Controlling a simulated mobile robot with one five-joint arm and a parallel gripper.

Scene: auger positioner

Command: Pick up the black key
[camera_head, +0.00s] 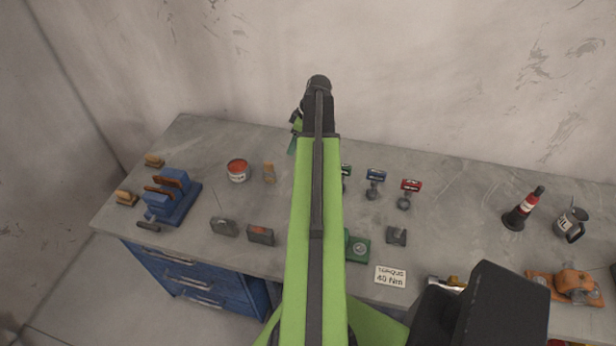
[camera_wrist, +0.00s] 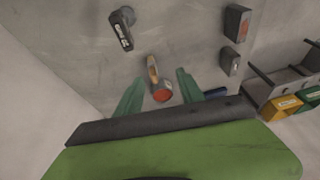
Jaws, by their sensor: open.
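A dark key-like piece with a black label (camera_wrist: 122,30) lies on the bench in the upper left of the wrist view; I take it for the black key. In the head view my arm covers that spot. The black-labelled piece is beyond the fingertips, up and left in the wrist view. The gripper shows partly behind my arm in the head view (camera_head: 295,133).
Two dark boxes (camera_head: 260,235) (camera_head: 224,227) sit near the front edge. A wall (camera_head: 450,80) rises behind the bench.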

